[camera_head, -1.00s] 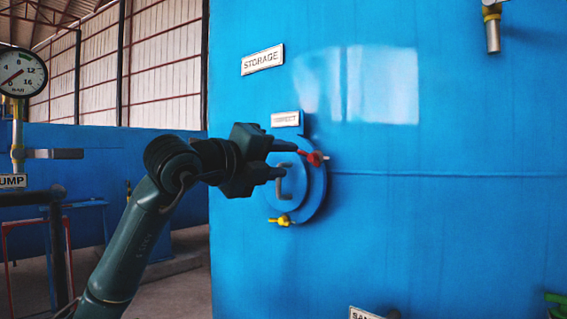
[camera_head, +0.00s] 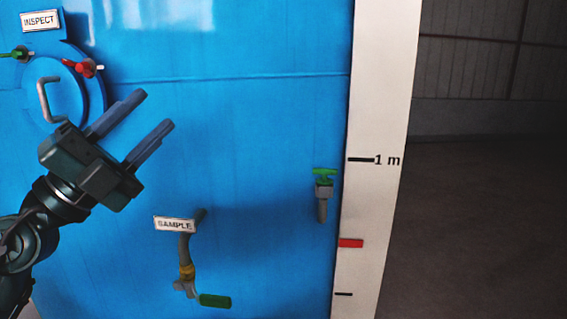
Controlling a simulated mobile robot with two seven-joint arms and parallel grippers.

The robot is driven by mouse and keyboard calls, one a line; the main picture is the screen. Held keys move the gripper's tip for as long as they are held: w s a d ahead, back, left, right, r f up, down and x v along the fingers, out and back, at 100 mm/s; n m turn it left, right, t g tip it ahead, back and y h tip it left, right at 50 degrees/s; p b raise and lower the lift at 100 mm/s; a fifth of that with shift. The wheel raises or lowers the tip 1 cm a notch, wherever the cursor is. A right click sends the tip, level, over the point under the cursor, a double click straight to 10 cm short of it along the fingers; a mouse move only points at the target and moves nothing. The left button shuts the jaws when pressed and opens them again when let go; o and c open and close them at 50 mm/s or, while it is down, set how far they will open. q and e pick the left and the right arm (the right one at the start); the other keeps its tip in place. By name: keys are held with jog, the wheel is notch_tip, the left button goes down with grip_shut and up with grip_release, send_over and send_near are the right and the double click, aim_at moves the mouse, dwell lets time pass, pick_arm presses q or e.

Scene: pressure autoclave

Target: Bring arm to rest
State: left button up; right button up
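My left gripper (camera_head: 154,118) is in the camera_head view, at the left, in front of the blue tank (camera_head: 240,140). Its two fingers point up and to the right, spread apart with nothing between them. My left arm comes in from the lower left edge. The round inspection hatch (camera_head: 72,80) shows behind and above the gripper, with a bent grey handle (camera_head: 46,98). I cannot tell whether the gripper touches the tank. My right gripper is out of view.
A red-handled fastener (camera_head: 84,68) and a green one (camera_head: 18,53) sit at the hatch. A sample valve (camera_head: 187,272) with a green lever is below right of the gripper. A green-topped valve (camera_head: 323,192) stands near the white level post (camera_head: 380,120). The floor (camera_head: 490,210) at right is clear.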

pick_arm(q)
jog(key=w+a+f+n+t+y, duration=0.1)
jog(key=a+f+n+t+y, duration=0.4)
jog(key=n+y, duration=0.55)
jog(key=w+a+f+n+t+y, duration=0.1)
jog(key=a+f+n+t+y, duration=0.25)
jog(key=f+n+y, duration=0.55)
notch_tip(320, 180, down, 16)
jog(key=s+a+n+g+y, duration=0.25)
jog(key=n+g+y, duration=0.25)
jog(key=n+g, duration=0.4)
jog(key=s+d+f+g+h, duration=0.35)
jog(key=s+f+g, duration=0.25)
jog(key=s+f, duration=0.4)
jog(key=s+d+f+g+h, duration=0.2)
jog(key=s+d+f+g, duration=0.35)
jog(key=s+f, duration=0.5)
jog(key=w+d+f+m+t+h+p, duration=0.1)
jog(key=w+d+f+m+t+h, duration=0.1)
jog(key=w+d+f+t, duration=0.2)
jog(key=w+d+t, duration=0.1)
jog(key=w+t, duration=0.1)
jog(key=shift+d+f+t+h, duration=0.25)
jog(key=shift+d+t+h, duration=0.05)
jog(key=shift+t+h, duration=0.1)
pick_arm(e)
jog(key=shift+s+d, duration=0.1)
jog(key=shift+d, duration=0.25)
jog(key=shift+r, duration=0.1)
